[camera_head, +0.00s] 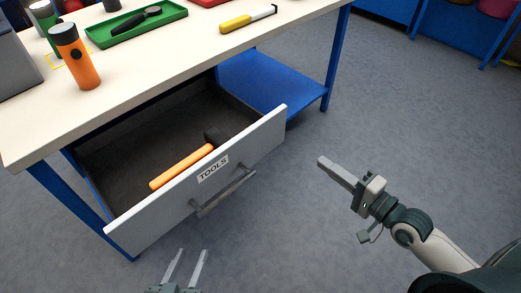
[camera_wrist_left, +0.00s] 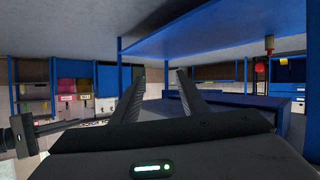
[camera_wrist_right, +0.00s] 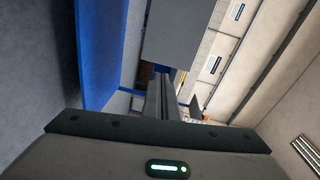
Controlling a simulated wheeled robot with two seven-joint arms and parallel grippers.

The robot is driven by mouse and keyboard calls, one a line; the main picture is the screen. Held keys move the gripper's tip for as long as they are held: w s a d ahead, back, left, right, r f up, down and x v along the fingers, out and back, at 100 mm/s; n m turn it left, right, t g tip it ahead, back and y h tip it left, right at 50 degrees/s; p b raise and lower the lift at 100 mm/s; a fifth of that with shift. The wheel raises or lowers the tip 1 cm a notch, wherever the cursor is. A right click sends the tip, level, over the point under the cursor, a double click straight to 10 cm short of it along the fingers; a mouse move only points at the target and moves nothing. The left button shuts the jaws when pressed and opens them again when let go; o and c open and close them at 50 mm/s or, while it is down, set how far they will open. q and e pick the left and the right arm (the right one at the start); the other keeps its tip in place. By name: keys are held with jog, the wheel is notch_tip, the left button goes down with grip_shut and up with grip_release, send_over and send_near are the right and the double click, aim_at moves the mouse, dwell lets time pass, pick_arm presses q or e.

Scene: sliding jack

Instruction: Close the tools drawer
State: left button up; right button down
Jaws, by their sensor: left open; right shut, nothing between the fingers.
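The tools drawer (camera_head: 262,142) is pulled out from under the workbench and stands wide open. Its grey front carries a TOOLS label and a bar handle (camera_head: 224,193). A hammer with an orange handle (camera_head: 182,167) lies inside it. My left gripper (camera_head: 187,254) is open and empty in front of the drawer, below the handle in the picture and apart from it. It also shows open in the left wrist view (camera_wrist_left: 157,75). My right gripper (camera_head: 322,161) is shut and empty, to the right of the drawer front and apart from it. It shows shut in the right wrist view (camera_wrist_right: 163,80).
The workbench top (camera_head: 170,75) holds an orange flashlight (camera_head: 76,58), a green tray (camera_head: 140,24) and a yellow-handled tool (camera_head: 248,19). A blue shelf (camera_head: 270,80) and blue leg (camera_head: 336,60) stand right of the drawer. The grey floor (camera_head: 420,120) at right is clear.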

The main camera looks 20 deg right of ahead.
pick_arm(q)
notch_tip(320, 180, up, 3)
jog(key=shift+s+d+r+t+b, duration=0.1)
jog(key=shift+s+r+t+b, duration=0.05)
jog(key=shift+t+b, duration=0.4)
pick_arm(e)
jog(key=shift+y, duration=0.9)
jog(key=a+r, duration=0.1)
jog(key=s+a+r, duration=0.1)
jog(key=r, duration=0.1)
jog(key=shift+s+a+r, duration=0.25)
jog(key=shift+s+a, duration=0.15)
jog(key=shift+w, duration=0.15)
send_near(271, 129)
jog(key=x, duration=0.5)
jog(key=shift+b, duration=0.4)
pick_arm(q)
jog(key=shift+w+d+r+t+h, duration=0.15)
jog(key=shift+r+t, duration=0.15)
jog(key=shift+r, duration=0.2)
jog(key=shift+w+d+r+t+h, duration=0.15)
jog(key=shift+r+t+h, duration=0.1)
jog(key=shift+r, duration=0.3)
jog(key=shift+w+d+r+t+h, duration=0.15)
jog(key=shift+r+t, duration=0.15)
jog(key=shift+r, duration=0.2)
pick_arm(e)
jog(key=shift+w+a, duration=0.35)
jog(key=shift+w, duration=0.25)
